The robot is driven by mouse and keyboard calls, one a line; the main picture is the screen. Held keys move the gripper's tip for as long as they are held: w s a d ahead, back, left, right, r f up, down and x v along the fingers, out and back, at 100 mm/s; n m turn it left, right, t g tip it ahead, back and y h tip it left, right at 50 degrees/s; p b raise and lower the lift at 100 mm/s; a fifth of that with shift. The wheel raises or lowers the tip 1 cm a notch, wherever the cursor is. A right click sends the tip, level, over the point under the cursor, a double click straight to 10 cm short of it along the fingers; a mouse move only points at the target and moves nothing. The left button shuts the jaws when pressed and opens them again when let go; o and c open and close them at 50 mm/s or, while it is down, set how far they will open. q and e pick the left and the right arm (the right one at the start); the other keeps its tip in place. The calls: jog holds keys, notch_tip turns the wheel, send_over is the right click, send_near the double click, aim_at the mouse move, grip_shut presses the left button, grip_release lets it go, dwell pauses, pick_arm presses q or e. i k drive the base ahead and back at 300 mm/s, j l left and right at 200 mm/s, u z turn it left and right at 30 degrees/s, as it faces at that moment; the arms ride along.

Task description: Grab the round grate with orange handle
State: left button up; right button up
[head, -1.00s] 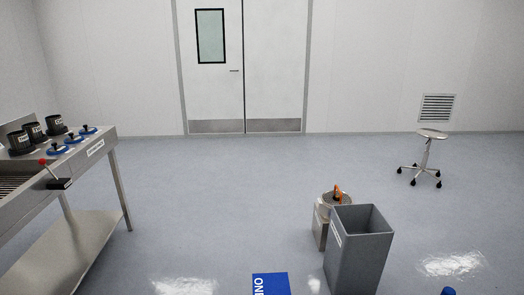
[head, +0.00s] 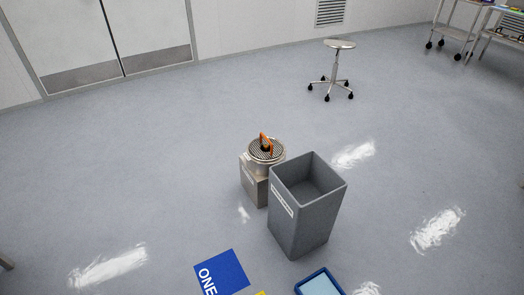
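The round grate (head: 265,150) with its orange handle (head: 264,142) sits level on top of a round metal vessel on a small metal stand (head: 253,184), near the middle of the head view. The handle stands up from the middle of the grate. The grate is partly close to the grey bin in front of it, but its top shows fully. Neither of my grippers shows in the head view.
A tall grey open bin (head: 304,208) stands right beside the stand, at its front right. A blue floor sign (head: 221,275) and a blue-rimmed tray (head: 319,283) lie in front. A wheeled stool (head: 334,68) and carts (head: 462,30) stand behind. Floor left of the stand is clear.

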aim_at(276, 148)
jog(key=i+j+z, duration=0.15)
jog(key=z, duration=0.2)
jog(key=i+j+z, duration=0.5)
jog(key=z, duration=0.25)
jog(key=i+j, duration=0.15)
jog(key=j, duration=0.2)
jog(key=i+j+z, duration=0.1)
jog(key=j, duration=0.3)
jog(key=i+j+z, duration=0.1)
jog(key=i+j, duration=0.3)
jog(key=j, duration=0.35)
jog(key=i+j+z, duration=0.1)
jog(key=j, duration=0.3)
jog(key=i+j, duration=0.15)
jog(key=j, duration=0.25)
jog(key=i+j+z, duration=0.1)
jog(key=j, duration=0.3)
jog(key=i, duration=0.05)
